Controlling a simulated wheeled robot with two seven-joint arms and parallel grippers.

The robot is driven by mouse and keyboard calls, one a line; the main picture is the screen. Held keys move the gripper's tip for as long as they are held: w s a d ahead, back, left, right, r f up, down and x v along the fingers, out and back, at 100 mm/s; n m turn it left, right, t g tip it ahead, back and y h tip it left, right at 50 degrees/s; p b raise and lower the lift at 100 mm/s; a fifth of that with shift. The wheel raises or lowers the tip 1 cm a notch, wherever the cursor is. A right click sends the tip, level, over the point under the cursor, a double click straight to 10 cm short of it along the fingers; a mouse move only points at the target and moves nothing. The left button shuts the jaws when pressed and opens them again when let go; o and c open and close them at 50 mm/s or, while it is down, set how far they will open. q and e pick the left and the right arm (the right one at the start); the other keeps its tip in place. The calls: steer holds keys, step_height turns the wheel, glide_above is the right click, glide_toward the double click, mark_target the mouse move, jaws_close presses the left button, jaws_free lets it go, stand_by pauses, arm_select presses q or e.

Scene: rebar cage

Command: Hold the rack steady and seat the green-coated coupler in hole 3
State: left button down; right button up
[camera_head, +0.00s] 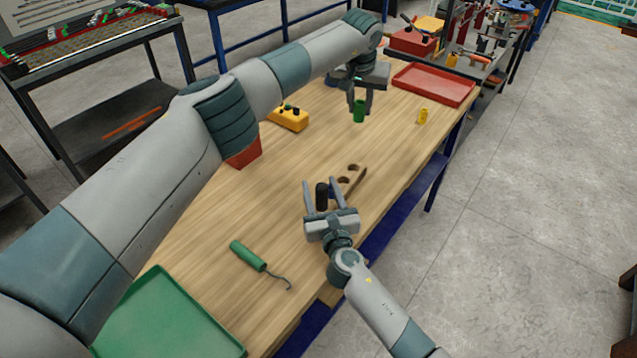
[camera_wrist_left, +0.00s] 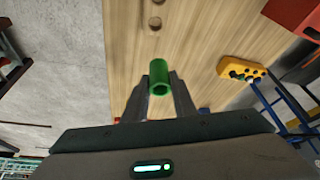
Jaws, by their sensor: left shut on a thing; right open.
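The green-coated coupler (camera_head: 359,112) is held upright between the fingers of my left gripper (camera_head: 359,104), above the far part of the table. In the left wrist view, the green coupler (camera_wrist_left: 159,76) shows its open end between the two fingers. The wooden rack (camera_head: 359,182) lies near the table's right edge, with two empty holes visible. A dark cylinder (camera_head: 322,195) stands at the rack's near end. My right gripper (camera_head: 322,187) is open, with its fingers on either side of that cylinder; contact with the rack cannot be told. Rack holes (camera_wrist_left: 155,22) also show in the left wrist view.
A yellow coupler (camera_head: 423,116) stands near the right edge, before a red tray (camera_head: 434,84). A yellow device (camera_head: 289,118) and a red bin (camera_head: 245,154) are further left. A green-handled hook tool (camera_head: 248,255) and green tray (camera_head: 165,320) lie nearer. The wood between coupler and rack is clear.

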steer(key=shift+x, duration=1.1)
jaws_close()
